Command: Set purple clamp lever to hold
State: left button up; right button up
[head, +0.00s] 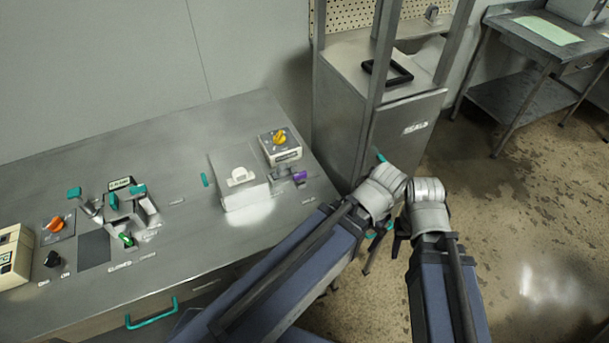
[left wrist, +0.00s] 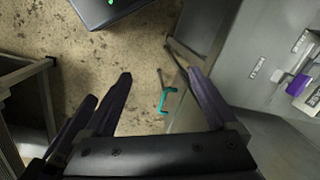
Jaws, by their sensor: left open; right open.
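The purple clamp lever (head: 299,176) sits at the right end of the grey console, just in front of a box with a yellow knob. It also shows at the right edge of the left wrist view (left wrist: 298,85). My left gripper (left wrist: 160,75) is open and empty, its dark fingers apart over the floor and off the console's side, with the lever to the right of them. My right gripper (head: 399,235) is mostly hidden around the arm links right of the console; it is open, with nothing seen in it.
The yellow knob box (head: 281,148) and a white raised block (head: 240,185) stand close to the lever. A teal handle (left wrist: 168,99) sticks out from the console side. A metal cabinet (head: 405,130) stands behind; several controls are at the console's left.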

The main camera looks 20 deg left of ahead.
pick_arm(q)
jog(key=shift+c, duration=0.4)
jog(key=shift+m, duration=0.8)
jog(key=w+a+p, duration=0.1)
jog(key=w+a, duration=0.1)
jog(key=w, duration=0.1)
jog(key=w+a+r, duration=0.1)
jog(key=w+a, duration=0.1)
jog(key=a, duration=0.1)
jog(key=w+a+r+p, duration=0.1)
jog(key=w+a, duration=0.2)
jog(key=shift+w+a+r+p, duration=0.1)
jog(key=shift+w+r+p, duration=0.15)
jog(key=shift+w+p, duration=0.05)
jog(key=c, duration=0.6)
jog(key=m+h+p, duration=0.1)
jog(key=m+p, duration=0.1)
send_near(300, 173)
jog(key=shift+s+d+f, duration=0.2)
jog(key=shift+d+f, duration=0.15)
jog(key=shift+f, duration=0.1)
jog(key=shift+a+m, duration=0.4)
jog(key=shift+a, duration=0.1)
jog(key=shift+f, duration=0.15)
notch_tip(300, 173, down, 8)
jog(key=b, duration=0.7)
jog(key=shift+r+b, duration=0.2)
jog(key=shift+b, duration=0.1)
